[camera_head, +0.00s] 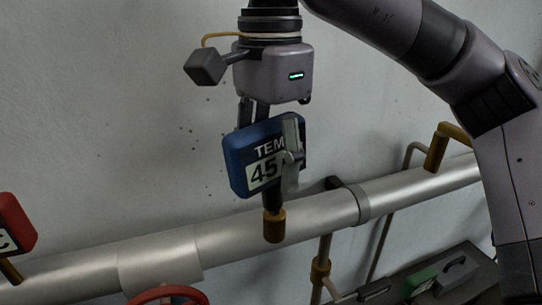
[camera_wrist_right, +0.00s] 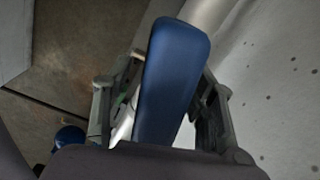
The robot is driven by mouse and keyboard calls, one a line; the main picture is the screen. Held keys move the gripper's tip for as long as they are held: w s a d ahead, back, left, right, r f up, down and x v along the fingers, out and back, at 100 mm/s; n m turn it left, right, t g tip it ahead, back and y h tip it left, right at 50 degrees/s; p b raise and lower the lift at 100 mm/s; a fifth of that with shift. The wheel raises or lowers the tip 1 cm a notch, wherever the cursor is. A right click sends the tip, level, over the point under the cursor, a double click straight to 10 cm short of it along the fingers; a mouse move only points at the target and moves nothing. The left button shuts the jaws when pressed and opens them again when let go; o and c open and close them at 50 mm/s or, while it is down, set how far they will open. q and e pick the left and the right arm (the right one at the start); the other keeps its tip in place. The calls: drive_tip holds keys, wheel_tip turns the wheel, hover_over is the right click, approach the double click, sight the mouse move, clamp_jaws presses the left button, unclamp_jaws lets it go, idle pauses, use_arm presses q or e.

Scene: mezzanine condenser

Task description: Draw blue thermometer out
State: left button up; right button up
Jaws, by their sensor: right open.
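The blue thermometer (camera_head: 240,160) has a square blue head with a white face reading "TEM" and "45". It stands, slightly tilted, above a brass fitting (camera_head: 274,226) on the silver pipe, and its short dark stem meets the fitting. My right gripper (camera_head: 272,152) comes down from above with a finger on either side of the head. In the right wrist view, the blue head (camera_wrist_right: 172,80) lies between the open fingers (camera_wrist_right: 160,112), with gaps visible beside it. My left gripper is not in view.
The silver pipe (camera_head: 235,240) runs along a grey wall (camera_head: 100,110). A red gauge (camera_head: 14,226) is at the left edge, and a red wheel (camera_head: 168,294) at the bottom. A brass fitting (camera_head: 437,150) and a dark case with a green part (camera_head: 420,281) lie to the right.

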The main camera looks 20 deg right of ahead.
sight(271, 122)
drive_tip(key=shift+c, duration=0.2)
clamp_jaws()
drive_tip(key=shift+r, duration=4.05)
